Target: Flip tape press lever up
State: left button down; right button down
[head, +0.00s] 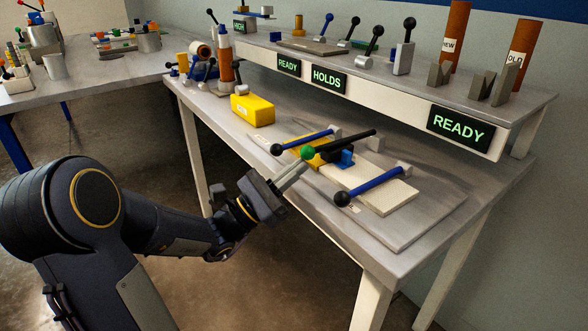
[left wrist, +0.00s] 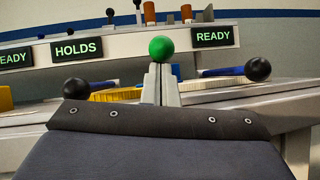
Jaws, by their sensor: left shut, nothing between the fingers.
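A press fixture lies on a grey base plate (head: 425,225) on the near bench. A black lever with a green ball knob (head: 308,153) reaches from the fixture toward my arm and lies low. Two blue levers with black ball ends, one on the left (head: 303,142) and one on the right (head: 375,186), lie low on either side. No label marks which is the tape press lever. My left gripper (head: 303,165) is shut and empty, with its tips just below the green knob. In the left wrist view the knob (left wrist: 161,46) shows just above the shut fingers; contact is unclear. My right gripper is out of view.
A yellow block (head: 252,110) stands on the bench left of the fixture. A raised shelf behind carries lit READY (head: 459,126) and HOLDS (head: 329,79) signs, several levers and two brown tubes. The floor before the bench is clear.

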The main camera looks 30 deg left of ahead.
pick_arm(q)
jog(key=w+d+r+n+g+y+p, duration=0.15)
jog(key=r+g+p, duration=0.25)
jog(key=r+p, duration=0.8)
jog(key=w+r+g+y+p, duration=0.3)
jog(key=r+p, duration=0.3)
jog(key=p, duration=1.1)
jog(key=w+d+r+p, duration=0.2)
jog(key=w+d+r, duration=0.1)
jog(key=w, duration=0.4)
jog(key=w+d+r+p, duration=0.2)
jog(key=w+d+r, duration=0.1)
jog(key=w, duration=0.4)
jog(key=shift+r, duration=0.7)
jog(key=shift+d+f, duration=0.15)
jog(key=shift+d, duration=0.05)
